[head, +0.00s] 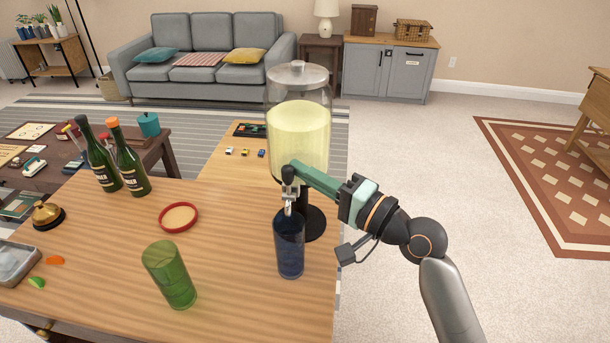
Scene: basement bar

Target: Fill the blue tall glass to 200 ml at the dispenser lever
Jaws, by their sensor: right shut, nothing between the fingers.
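The blue tall glass (290,248) stands upright on the wooden table, under the spout of the dispenser. The dispenser (298,135) is a clear jar of pale yellow liquid with a lid, on a dark stand. Its lever and tap (289,190) are at the front, partly hidden by my right gripper. My right gripper (288,172) is shut and empty, its fingertips at the lever; I cannot tell whether they press it. The liquid level inside the blue glass is hard to make out. My left gripper is not in view.
A green glass (169,275) stands left of the blue one. The table's right edge is close to the blue glass.

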